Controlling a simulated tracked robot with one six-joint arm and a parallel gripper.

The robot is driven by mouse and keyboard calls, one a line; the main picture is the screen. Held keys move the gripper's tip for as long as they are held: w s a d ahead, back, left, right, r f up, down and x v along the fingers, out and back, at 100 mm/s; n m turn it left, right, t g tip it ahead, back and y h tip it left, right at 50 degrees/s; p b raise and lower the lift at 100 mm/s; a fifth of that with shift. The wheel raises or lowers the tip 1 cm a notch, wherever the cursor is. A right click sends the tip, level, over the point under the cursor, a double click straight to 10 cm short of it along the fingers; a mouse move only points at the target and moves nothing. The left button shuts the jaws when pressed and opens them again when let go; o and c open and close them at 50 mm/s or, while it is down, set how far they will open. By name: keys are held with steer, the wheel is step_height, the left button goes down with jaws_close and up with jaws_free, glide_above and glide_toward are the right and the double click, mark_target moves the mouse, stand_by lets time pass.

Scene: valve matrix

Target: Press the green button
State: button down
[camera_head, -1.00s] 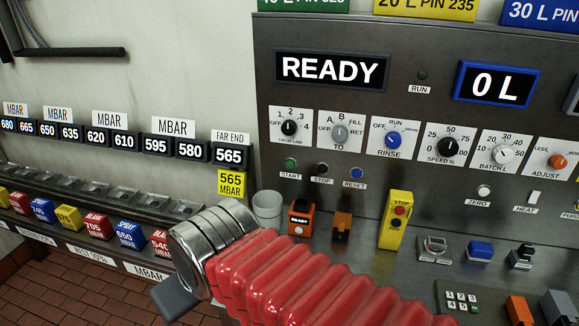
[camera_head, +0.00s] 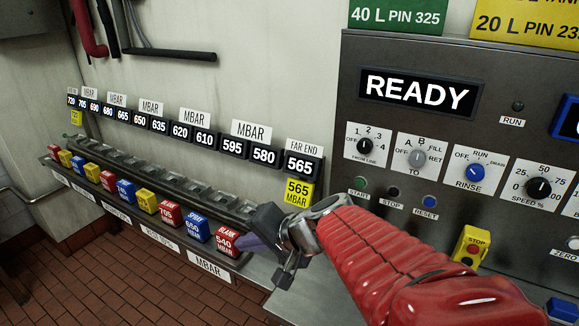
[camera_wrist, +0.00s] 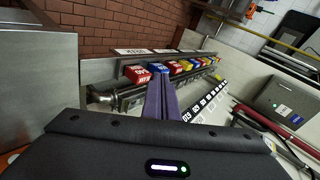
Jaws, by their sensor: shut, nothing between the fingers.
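The green button (camera_head: 361,183), labelled START, is at the lower left of the grey control panel (camera_head: 430,140) in the head view. A black STOP button (camera_head: 392,191) and a blue RESET button (camera_head: 429,202) sit to its right. My gripper (camera_head: 243,243) is left of and below the green button, apart from it, and points left toward the row of coloured blocks. In the wrist view its purple fingers (camera_wrist: 160,100) are together with nothing between them. The green button is not seen in the wrist view.
A rail (camera_head: 150,175) with several coloured blocks and empty slots runs along the left wall. The red BLANK block (camera_head: 227,240) is close to my fingertips. The display (camera_head: 417,93) reads READY.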

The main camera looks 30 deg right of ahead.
mark_target(360, 183)
steer(key=d+f+m+t+h, duration=0.2)
steer(key=d+m+h, duration=0.6)
steer(key=d+m, duration=0.7)
steer(key=s+d+f, duration=0.1)
steer(key=d, duration=1.2)
steer(key=shift+d+h, duration=0.3)
steer(key=shift+h, duration=0.1)
steer(key=shift+w+d, duration=0.1)
steer(key=shift+w+d, duration=0.65)
steer(key=shift+d, duration=0.6)
steer(key=shift+w+d, duration=0.7)
steer(key=shift+d, duration=0.6)
steer(key=shift+w+d, duration=0.65)
steer(key=shift+d, duration=0.6)
steer(key=shift+w+d+r, duration=0.1)
steer(key=shift+d, duration=0.05)
steer(key=shift+w+d, duration=0.15)
steer(key=shift+d, duration=0.05)
